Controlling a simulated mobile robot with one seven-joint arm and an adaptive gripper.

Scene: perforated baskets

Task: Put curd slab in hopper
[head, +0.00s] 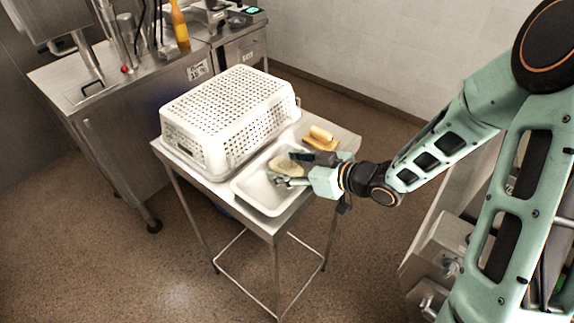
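A pale cream curd slab (281,163) lies in a shallow white tray (251,192) on a small steel table. My gripper (290,170) reaches into the tray from the right, low over the slab. Its two fingers are spread apart, one on the far side and one on the near side, with part of the slab between them. I cannot tell whether either finger touches it. The gripper hides the slab's right part. I cannot make out for certain which thing is the hopper.
A white perforated basket (205,147) stands upside down on the table, left of the tray. A wooden-coloured block with a pale roll-shaped handle (320,138) lies behind my gripper. A steel bench (150,105) with equipment stands at the back left. Steel machinery (440,250) is at lower right.

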